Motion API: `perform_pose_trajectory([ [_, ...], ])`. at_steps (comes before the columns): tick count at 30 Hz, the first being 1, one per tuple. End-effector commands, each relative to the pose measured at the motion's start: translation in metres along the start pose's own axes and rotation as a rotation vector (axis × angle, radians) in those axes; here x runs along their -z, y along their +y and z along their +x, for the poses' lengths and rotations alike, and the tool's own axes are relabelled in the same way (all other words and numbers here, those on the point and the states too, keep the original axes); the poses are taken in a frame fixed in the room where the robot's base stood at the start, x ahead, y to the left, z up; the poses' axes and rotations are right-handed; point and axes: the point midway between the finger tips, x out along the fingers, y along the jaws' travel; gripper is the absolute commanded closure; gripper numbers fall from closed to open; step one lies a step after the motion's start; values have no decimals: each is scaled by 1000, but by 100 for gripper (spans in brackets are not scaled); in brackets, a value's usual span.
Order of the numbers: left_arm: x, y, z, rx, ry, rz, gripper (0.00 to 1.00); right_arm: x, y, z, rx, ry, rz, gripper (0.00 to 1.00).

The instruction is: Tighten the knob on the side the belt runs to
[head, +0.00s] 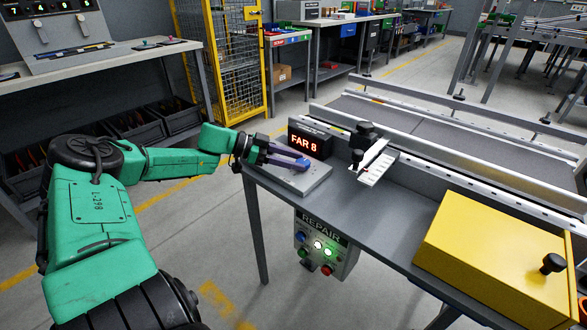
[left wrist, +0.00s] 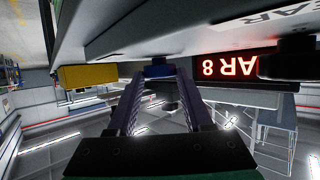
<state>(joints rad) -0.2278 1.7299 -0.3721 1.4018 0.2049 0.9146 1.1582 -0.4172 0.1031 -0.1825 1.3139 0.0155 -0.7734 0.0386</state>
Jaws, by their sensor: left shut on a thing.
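My left gripper (head: 300,163) reaches in from the left over a grey plate (head: 317,181) at the table's near left corner. Its fingers are shut on a small blue thing, which shows between the fingertips in the left wrist view (left wrist: 158,71); fingers hide most of it in the head view. A lit display reading "FAR 8" (head: 310,141) stands just behind; it appears upside down in the left wrist view (left wrist: 225,67). A black knob (head: 365,130) stands by a white scale plate (head: 378,166) with a red pointer. The grey belt (head: 440,137) lies between rails. My right gripper is out of view.
A "REPAIR" panel (head: 326,245) with lit buttons hangs below the table edge. A yellow cage (head: 230,50) and benches stand behind.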

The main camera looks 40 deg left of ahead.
Motion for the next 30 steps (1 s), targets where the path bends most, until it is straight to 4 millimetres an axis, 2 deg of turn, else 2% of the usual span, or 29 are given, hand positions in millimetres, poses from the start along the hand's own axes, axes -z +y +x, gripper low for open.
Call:
perform_pose_trajectory([
  [13, 0, -1, -1, -3, -4, 3, 100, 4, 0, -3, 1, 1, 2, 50],
  [14, 0, -1, -1, -3, -4, 3, 46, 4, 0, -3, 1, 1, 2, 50],
  [15, 0, -1, -1, -3, -4, 3, 30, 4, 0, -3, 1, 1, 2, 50],
  [16, 0, 0, -1, -3, -4, 3, 19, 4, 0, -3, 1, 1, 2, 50],
  [28, 2, 0, -3, -4, -2, 3, 19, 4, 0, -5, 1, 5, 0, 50],
  [30, 3, -1, -8, -3, -2, 3, 19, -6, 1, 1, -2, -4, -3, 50],
])
